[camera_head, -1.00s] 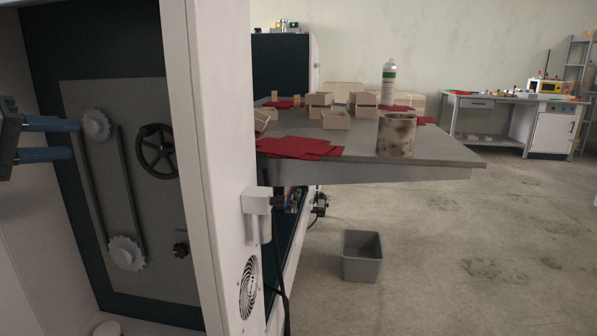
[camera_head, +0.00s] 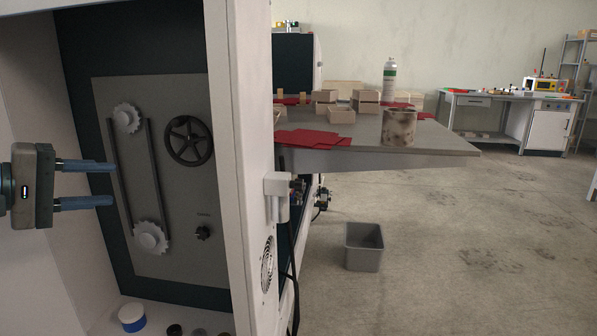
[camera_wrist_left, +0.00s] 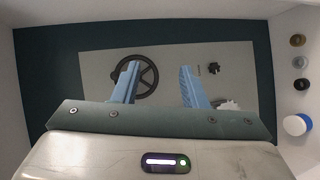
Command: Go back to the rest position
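My left gripper (camera_head: 112,184) is at the left of the head view, inside the open machine cabinet. Its two blue fingers point at the back panel (camera_head: 185,255). In the left wrist view the fingers (camera_wrist_left: 158,85) stand apart with nothing between them. The panel carries two toothed wheels joined by a belt, the upper wheel (camera_head: 127,118) and the lower wheel (camera_head: 151,238). A black handwheel (camera_head: 189,141) and a small black knob (camera_head: 203,232) are to their right. The gripper appears apart from the panel. My right gripper is not in view.
The cabinet's white front post (camera_head: 252,150) stands right of the gripper. A blue and white jar (camera_head: 132,317) and small round parts lie on the cabinet floor. Outside are a grey table (camera_head: 440,151) with boxes and red sheets, and a grey bin (camera_head: 364,247). Open floor is at right.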

